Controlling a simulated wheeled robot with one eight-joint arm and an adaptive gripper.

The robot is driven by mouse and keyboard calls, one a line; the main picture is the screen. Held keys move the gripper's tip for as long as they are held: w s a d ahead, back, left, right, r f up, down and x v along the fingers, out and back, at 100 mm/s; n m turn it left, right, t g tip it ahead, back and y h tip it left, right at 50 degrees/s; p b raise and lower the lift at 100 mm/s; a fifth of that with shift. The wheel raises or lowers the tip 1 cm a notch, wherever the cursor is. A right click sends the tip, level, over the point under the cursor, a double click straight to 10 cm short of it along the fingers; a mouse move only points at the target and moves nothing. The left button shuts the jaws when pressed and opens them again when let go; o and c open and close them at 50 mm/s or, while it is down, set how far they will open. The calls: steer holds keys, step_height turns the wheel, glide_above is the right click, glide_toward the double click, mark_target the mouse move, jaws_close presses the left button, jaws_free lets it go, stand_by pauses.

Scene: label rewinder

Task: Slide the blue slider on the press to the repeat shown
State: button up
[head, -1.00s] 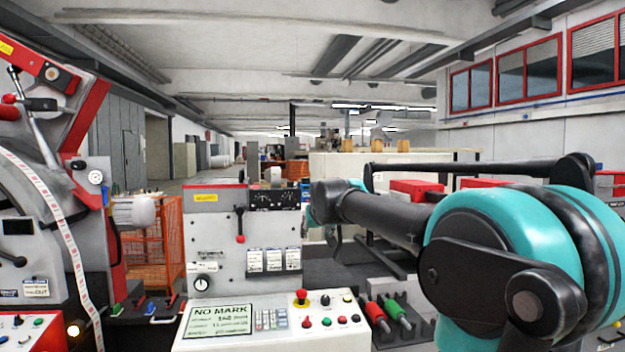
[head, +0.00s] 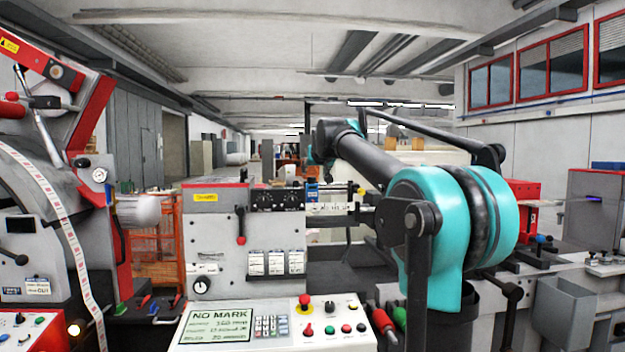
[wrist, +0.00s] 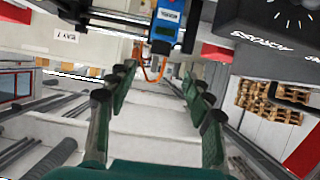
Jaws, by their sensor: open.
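The blue slider (head: 312,192) is a small blue block on the press, just right of the black dial panel in the head view. In the wrist view the blue slider (wrist: 165,24) is at the top centre, with a pale label and an orange cable below it. My gripper (wrist: 160,80) is open and empty. Its green fingers with black tips stand apart below the slider in that picture, not touching it. In the head view my gripper cannot be made out clearly. The panel screen (head: 216,327) reads NO MARK, and a smaller line seems to read 360 mm.
A red-ended bench unit (head: 520,205) stands right of my arm. The sloping control desk (head: 278,336) has several buttons.

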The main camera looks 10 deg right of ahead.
steer(key=x, duration=1)
steer(key=shift+s, duration=0.1)
steer(key=shift+c, duration=0.3)
jaws_close()
